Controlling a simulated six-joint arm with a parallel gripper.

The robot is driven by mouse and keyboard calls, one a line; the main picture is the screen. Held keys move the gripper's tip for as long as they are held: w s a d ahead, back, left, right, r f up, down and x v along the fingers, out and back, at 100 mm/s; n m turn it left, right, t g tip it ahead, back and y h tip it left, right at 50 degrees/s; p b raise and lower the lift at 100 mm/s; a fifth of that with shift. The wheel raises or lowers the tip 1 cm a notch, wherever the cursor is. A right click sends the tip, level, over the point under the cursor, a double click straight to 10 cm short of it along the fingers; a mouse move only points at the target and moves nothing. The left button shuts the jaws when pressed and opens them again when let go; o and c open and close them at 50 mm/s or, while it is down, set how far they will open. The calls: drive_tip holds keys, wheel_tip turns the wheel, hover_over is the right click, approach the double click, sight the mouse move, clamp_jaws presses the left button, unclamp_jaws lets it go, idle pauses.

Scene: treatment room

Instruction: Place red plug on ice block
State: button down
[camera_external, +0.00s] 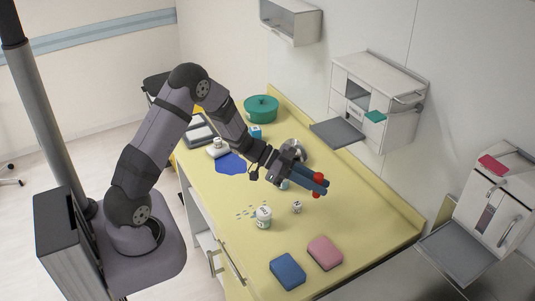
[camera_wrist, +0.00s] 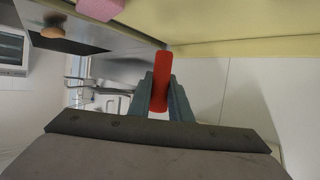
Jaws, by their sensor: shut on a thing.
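My gripper (camera_external: 317,186) is shut on the red plug (camera_external: 318,176) and holds it above the right part of the yellow counter. The plug's red ends show on both sides of the blue-grey fingers. In the wrist view the red plug (camera_wrist: 160,80) stands between the fingertips of my gripper (camera_wrist: 161,92). I cannot tell for sure which thing is the ice block. A blue block (camera_external: 287,270) and a pink block (camera_external: 325,252) lie at the front of the counter, apart from my gripper. The pink block (camera_wrist: 100,8) also shows at the top of the wrist view.
A white jar (camera_external: 263,218) with small pieces beside it and a small white cube (camera_external: 297,207) stand below my gripper. A green pot (camera_external: 261,108), a grey bowl (camera_external: 292,150) and a blue flat patch (camera_external: 231,163) are farther back. White wall cabinets (camera_external: 378,85) are at right.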

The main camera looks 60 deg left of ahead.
drive_tip(key=w+a+r+n+t+y, duration=0.2)
drive_tip(key=w+a+n+t+y, duration=0.15)
drive_tip(key=w+a, duration=0.5)
wheel_tip(320, 180, up, 4)
drive_tip(key=n+g+y+b, duration=0.3)
drive_tip(key=n+y+b, duration=0.2)
drive_tip(key=n+y, duration=1.05)
hover_over(255, 128)
drive_tip(key=shift+d+f+m, duration=0.1)
drive_tip(key=shift+f+m, duration=0.05)
drive_tip(key=shift+m, duration=0.15)
drive_tip(key=shift+f, duration=0.1)
drive_tip(key=shift+f+p, duration=1.6)
drive_tip(key=shift+f, duration=3.3)
drive_tip(key=shift+f, duration=0.1)
